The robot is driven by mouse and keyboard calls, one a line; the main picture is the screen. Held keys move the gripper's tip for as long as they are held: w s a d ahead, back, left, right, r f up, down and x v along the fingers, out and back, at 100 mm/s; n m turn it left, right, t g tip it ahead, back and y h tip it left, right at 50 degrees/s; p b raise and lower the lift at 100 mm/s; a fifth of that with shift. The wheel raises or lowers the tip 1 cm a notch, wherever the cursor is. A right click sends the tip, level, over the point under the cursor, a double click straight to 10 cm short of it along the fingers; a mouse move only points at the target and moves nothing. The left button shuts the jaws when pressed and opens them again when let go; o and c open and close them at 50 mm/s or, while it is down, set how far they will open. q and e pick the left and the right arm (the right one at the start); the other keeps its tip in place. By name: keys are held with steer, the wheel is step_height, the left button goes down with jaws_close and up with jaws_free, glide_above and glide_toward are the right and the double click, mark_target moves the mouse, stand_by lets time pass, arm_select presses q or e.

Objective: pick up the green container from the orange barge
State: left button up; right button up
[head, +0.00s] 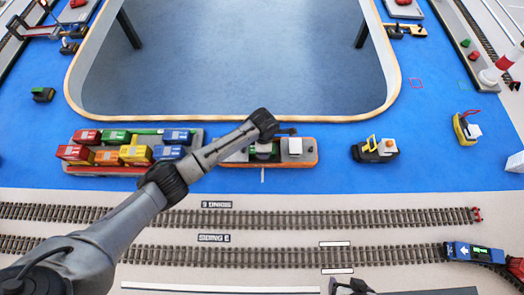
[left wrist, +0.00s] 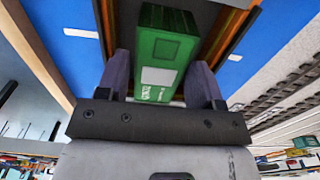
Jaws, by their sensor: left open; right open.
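The orange barge (head: 305,164) floats on the blue water at the middle of the head view. The green container (left wrist: 165,48) sits in its dark hold, seen close up in the left wrist view. My left gripper (left wrist: 160,66) is over the barge, open, with one finger on each side of the container's near end. Whether the fingers touch it I cannot tell. In the head view my left wrist hides most of the container. My right gripper (head: 349,287) is open at the bottom edge of the head view, away from the barge.
A dark boat with a yellow frame (head: 375,150) is to the right. Rail tracks (head: 330,218) run in front. A wood-edged table opening (head: 240,70) lies behind.

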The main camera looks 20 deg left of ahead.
arm_select(q)
steer(key=shift+f, duration=0.8)
steer(key=shift+c, duration=0.4)
steer(key=c, duration=0.6)
steer(key=shift+c, duration=0.2)
steer(key=shift+r, duration=0.15)
